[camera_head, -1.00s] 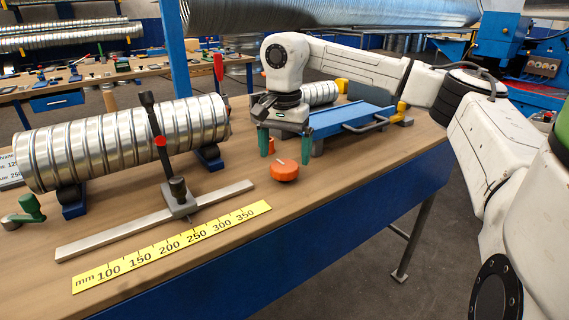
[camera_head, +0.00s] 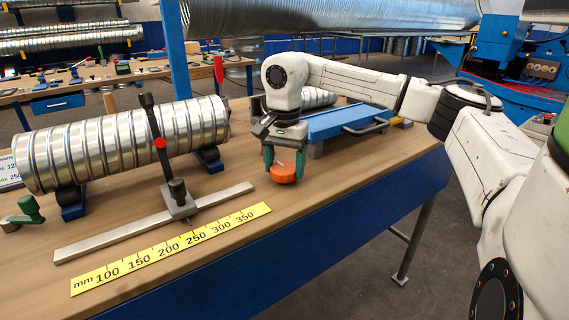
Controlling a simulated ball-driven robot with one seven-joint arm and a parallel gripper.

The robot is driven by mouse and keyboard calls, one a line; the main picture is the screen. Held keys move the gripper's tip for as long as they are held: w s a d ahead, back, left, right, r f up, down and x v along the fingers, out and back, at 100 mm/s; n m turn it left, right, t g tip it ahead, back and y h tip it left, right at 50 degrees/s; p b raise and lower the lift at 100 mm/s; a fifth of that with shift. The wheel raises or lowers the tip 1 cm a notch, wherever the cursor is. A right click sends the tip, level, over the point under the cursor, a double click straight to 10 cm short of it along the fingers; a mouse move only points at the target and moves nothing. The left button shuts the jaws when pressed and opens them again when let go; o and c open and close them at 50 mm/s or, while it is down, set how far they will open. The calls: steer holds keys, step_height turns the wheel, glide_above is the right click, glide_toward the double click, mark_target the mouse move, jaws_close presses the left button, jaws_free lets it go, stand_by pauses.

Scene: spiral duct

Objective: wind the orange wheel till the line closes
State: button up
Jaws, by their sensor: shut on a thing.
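The orange wheel (camera_head: 283,173) is a small round knob with a pale line on its top, near the front edge of the workbench. My gripper (camera_head: 284,166) points down over it, its two green fingers at either side. It is shut on the wheel, and the fingers cover parts of its sides. I cannot tell from this view which line is meant by the task, or whether the pale line meets another mark.
A ribbed spiral duct (camera_head: 120,145) lies on blue cradles at the left. A steel bar with a clamp post (camera_head: 155,222) and a yellow millimetre scale (camera_head: 172,247) lie in front. A blue fixture (camera_head: 340,121) stands behind my gripper. Bare bench lies around the wheel.

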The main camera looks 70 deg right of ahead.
steer(key=c, duration=0.3)
steer(key=shift+c, duration=0.2)
steer(key=shift+m, duration=0.4)
steer(key=m, duration=0.4)
steer(key=shift+r+m, duration=0.1)
steer(key=shift+m, duration=0.3)
steer(key=m, duration=0.6)
steer(key=shift+p, duration=0.3)
steer(key=m, duration=0.6)
steer(key=shift+s+m, duration=0.1)
steer(key=shift+m, duration=0.3)
steer(key=m, duration=0.6)
steer(key=shift+m, duration=0.3)
